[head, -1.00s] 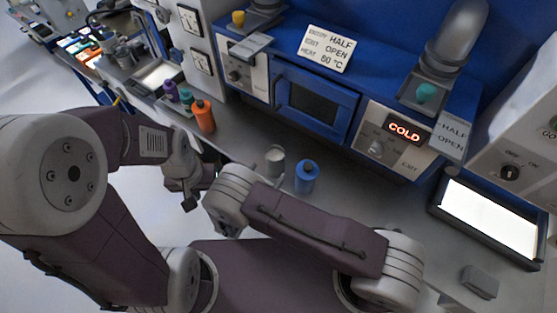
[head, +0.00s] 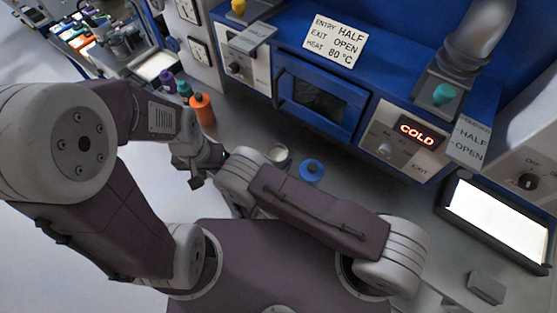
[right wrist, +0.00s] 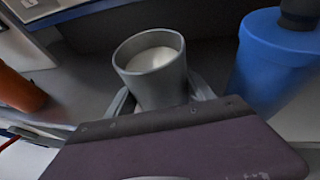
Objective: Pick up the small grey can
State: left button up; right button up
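The small grey can (head: 278,155), open-topped with something white inside, stands on the counter in front of the blue machine. In the right wrist view the can (right wrist: 152,66) is in the upper middle, tilted in the picture. Pale grey parts of my right gripper (right wrist: 160,98) show on both sides of its lower half. A purple-brown part of my arm hides the can's base and the fingertips, so contact is unclear. In the head view the right gripper is hidden behind my arm. My left gripper (head: 197,175) is left of the can, apart from it; its finger opening is unclear.
A blue bottle (head: 312,170) stands close right of the can, partly behind my right forearm. An orange bottle (head: 202,108) and smaller teal and purple ones stand further left. The blue machine (head: 318,95) walls off the back. A lit panel (head: 495,218) lies at right.

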aim_at(277, 145)
jog(key=shift+s+r, duration=0.15)
jog(key=c, duration=0.5)
jog(key=shift+a, duration=0.1)
grip_shut()
jog(key=shift+w+f, duration=0.25)
jog(key=shift+w, duration=0.25)
jog(key=r, duration=1)
jog(key=shift+s+r+b, duration=0.15)
jog(key=shift+s+b, duration=0.05)
jog(key=shift+b, duration=0.15)
